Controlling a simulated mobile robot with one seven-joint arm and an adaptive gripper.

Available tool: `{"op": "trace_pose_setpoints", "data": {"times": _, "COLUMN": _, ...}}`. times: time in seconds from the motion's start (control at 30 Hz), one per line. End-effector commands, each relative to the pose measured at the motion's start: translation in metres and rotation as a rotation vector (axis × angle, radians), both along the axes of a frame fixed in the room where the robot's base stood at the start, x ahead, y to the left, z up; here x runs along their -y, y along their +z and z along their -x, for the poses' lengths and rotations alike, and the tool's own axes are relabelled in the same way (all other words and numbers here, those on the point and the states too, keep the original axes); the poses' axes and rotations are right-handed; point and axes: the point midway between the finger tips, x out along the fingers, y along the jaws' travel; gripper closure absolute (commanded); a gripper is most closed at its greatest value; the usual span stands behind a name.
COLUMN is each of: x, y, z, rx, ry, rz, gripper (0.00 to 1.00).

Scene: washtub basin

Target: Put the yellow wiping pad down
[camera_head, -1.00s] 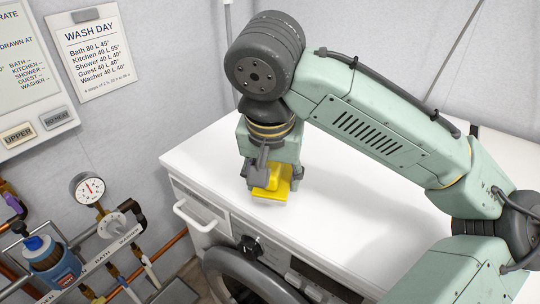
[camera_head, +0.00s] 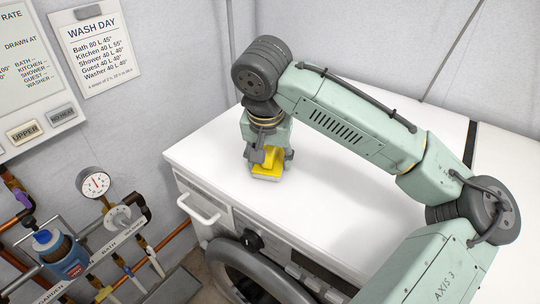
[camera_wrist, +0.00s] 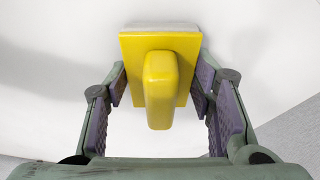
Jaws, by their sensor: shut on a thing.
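The yellow wiping pad (camera_head: 268,171) has a raised yellow grip on a flat yellow plate, with a pale layer beneath. My gripper (camera_head: 268,157) points down over the white top of the washing machine (camera_head: 340,215), near its left end, and is shut on the pad. In the wrist view the pad (camera_wrist: 159,84) sits between the two purple-lined fingers, at the sides of its plate. The pad is at or just above the white top; I cannot tell whether it touches.
The white top is clear around the pad and to the right. Its front and left edges are close by. A pressure gauge (camera_head: 96,184), pipes and a blue bottle (camera_head: 68,258) are at the left. Wall boards (camera_head: 90,50) hang behind.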

Motion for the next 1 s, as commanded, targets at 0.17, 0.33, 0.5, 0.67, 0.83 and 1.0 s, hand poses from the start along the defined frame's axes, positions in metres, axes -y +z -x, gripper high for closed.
{"op": "trace_pose_setpoints", "data": {"times": 0.17, "x": 0.000, "y": -0.004, "z": 0.000, "rx": 0.000, "ry": 0.000, "rz": 0.000, "gripper": 0.50}}
{"op": "trace_pose_setpoints", "data": {"times": 0.33, "x": 0.000, "y": -0.003, "z": 0.000, "rx": 0.000, "ry": 0.000, "rz": 0.000, "gripper": 0.39}}
{"op": "trace_pose_setpoints", "data": {"times": 0.5, "x": 0.000, "y": -0.003, "z": 0.000, "rx": 0.000, "ry": 0.000, "rz": 0.000, "gripper": 0.30}}
{"op": "trace_pose_setpoints", "data": {"times": 0.67, "x": 0.000, "y": -0.003, "z": 0.000, "rx": 0.000, "ry": 0.000, "rz": 0.000, "gripper": 0.30}}
{"op": "trace_pose_setpoints", "data": {"times": 0.83, "x": 0.000, "y": 0.003, "z": 0.000, "rx": 0.001, "ry": 0.000, "rz": 0.000, "gripper": 0.30}}
{"op": "trace_pose_setpoints", "data": {"times": 1.0, "x": -0.002, "y": 0.027, "z": 0.007, "rx": 0.003, "ry": 0.000, "rz": -0.001, "gripper": 0.30}}
